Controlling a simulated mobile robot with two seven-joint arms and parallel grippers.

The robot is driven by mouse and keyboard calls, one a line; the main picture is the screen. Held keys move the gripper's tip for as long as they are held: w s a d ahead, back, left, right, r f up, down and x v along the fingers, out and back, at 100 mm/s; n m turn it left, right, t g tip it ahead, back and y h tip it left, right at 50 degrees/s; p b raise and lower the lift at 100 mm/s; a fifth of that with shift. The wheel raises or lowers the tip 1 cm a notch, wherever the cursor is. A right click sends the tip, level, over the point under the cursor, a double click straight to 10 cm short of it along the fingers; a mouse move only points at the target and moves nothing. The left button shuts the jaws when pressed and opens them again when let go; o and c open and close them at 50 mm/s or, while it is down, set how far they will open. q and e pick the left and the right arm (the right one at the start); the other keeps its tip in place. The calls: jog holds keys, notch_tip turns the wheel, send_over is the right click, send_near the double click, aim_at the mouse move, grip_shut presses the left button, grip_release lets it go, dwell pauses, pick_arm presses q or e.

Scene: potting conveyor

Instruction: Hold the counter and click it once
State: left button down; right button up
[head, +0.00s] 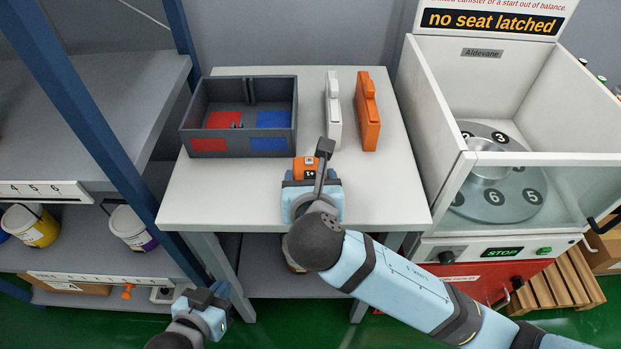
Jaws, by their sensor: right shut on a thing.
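The counter (306,166) is a small orange block with a dark display that seems to read 1. It is at the front middle of the white table. My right gripper (312,180) is at the counter from the front and is shut on it. The gripper body and arm hide the counter's lower part. My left gripper (209,300) is low at the bottom left, in front of the table and apart from the counter. Whether its fingers are open or shut is not clear.
A grey divided box (240,88) with red and blue floors stands at the table's back left. A white case (333,112) and an orange case (368,115) stand behind the counter. A white machine (430,110) stands right of the table (385,195); shelves (90,90) stand left.

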pick_arm(q)
jog(key=w+d+r+n+g+h, duration=0.1)
jog(key=d+r+n+g+h, duration=0.15)
jog(key=d+r+h, duration=0.4)
jog(key=d+r+n+g+h, duration=0.1)
jog(key=r+n+g+h, duration=0.2)
jog(key=r, duration=0.7)
jog(key=w+d+r+m+t, duration=0.1)
jog(key=w+r+m, duration=0.1)
jog(key=w+r, duration=0.55)
jog(key=w+d+r+m+t, duration=0.1)
jog(key=w+r+m+t, duration=0.3)
jog(key=w, duration=0.7)
jog(key=s+d+r+m+g+y, duration=0.2)
jog(key=s+d+m+g+y, duration=0.1)
jog(key=d+g, duration=0.4)
jog(key=shift+d+g+y, duration=0.35)
jog(key=shift+g+y, duration=0.4)
jog(key=shift+g, duration=0.4)
